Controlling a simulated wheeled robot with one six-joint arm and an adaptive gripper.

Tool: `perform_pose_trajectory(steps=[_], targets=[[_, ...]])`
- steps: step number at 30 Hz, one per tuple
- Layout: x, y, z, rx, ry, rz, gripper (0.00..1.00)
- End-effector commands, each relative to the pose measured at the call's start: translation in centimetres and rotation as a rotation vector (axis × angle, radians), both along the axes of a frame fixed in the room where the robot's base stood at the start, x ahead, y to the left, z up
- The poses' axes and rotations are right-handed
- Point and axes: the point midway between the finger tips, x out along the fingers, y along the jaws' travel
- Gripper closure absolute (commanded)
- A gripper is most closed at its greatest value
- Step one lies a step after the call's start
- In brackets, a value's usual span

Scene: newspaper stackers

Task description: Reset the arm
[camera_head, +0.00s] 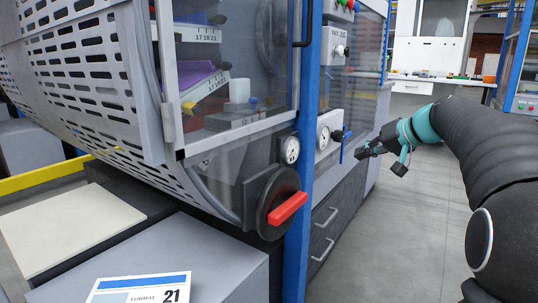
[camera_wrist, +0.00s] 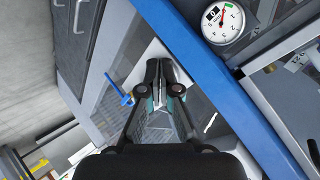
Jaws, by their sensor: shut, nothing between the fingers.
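My gripper (camera_head: 366,151) is in front of the machine in the head view, just right of a blue-handled valve (camera_head: 341,143). In the wrist view my gripper (camera_wrist: 156,72) has its fingertips together with nothing between them. My arm (camera_head: 475,140) reaches in from the right side of the head view, bent, with the gripper pointing left toward the machine. The gripper looks close to the machine's front, but I cannot tell whether it touches anything.
A blue post (camera_head: 303,130) stands left of the gripper, with a gauge (camera_head: 323,137) beside it. A red-handled black knob (camera_head: 287,209) is lower left. Grey drawers (camera_head: 323,232) are below. The floor (camera_head: 400,240) is clear. The wrist view shows a gauge (camera_wrist: 223,22) too.

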Motion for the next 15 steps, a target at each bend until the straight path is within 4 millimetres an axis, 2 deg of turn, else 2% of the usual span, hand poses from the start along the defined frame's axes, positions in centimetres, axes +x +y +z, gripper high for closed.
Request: perform_pose_trajectory(steps=[3,6,9,15], targets=[[-4.6,1.2,-4.1,-0.065,0.157,-0.083,1.00],[-8.8,2.0,-7.3,-0.138,0.261,-0.140,1.00],[-13.3,2.8,-9.9,-0.219,0.336,-0.183,1.00],[-22.0,4.2,-14.1,-0.384,0.408,-0.213,1.00]])
